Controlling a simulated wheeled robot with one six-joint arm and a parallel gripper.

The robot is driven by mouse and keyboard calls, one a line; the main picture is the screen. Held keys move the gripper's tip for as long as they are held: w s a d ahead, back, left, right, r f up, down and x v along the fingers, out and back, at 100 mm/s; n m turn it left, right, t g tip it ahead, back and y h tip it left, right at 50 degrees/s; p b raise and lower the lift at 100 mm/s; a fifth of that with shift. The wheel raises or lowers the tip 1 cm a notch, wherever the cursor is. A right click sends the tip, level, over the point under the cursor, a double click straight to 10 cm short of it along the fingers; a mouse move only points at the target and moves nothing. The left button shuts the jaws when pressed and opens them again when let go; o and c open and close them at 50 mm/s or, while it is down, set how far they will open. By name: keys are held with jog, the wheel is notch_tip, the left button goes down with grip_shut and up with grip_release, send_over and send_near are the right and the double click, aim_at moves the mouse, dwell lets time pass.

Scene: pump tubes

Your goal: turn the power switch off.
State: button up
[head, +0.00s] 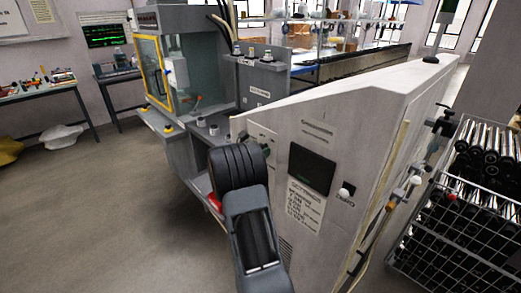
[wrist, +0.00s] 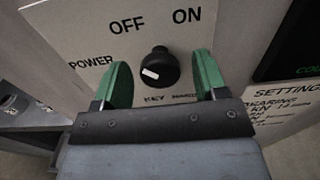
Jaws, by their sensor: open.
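The power switch (wrist: 160,66) is a round black knob with a white mark at the lower left of its face. It sits on a pale panel (wrist: 70,30) lettered POWER at left, OFF above and ON at upper right. My gripper (wrist: 162,62) is open, with one green finger on each side of the knob. A gap shows between each finger and the knob; contact with the panel cannot be told. In the head view my gripper (head: 265,149) is at the left part of the white cabinet's front, and my arm hides the switch.
The white cabinet (head: 330,115) carries a dark screen (head: 311,169) to the right of my gripper, also at the wrist view's right edge. A wire rack of dark tubes (head: 470,210) stands at far right. Open floor (head: 90,220) lies at left.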

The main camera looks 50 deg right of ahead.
jog(key=a+b, duration=0.1)
jog(key=a, duration=1.1)
jog(key=shift+w+a+b, duration=0.35)
jog(key=shift+w+b, duration=0.05)
jog(key=shift+w, duration=0.05)
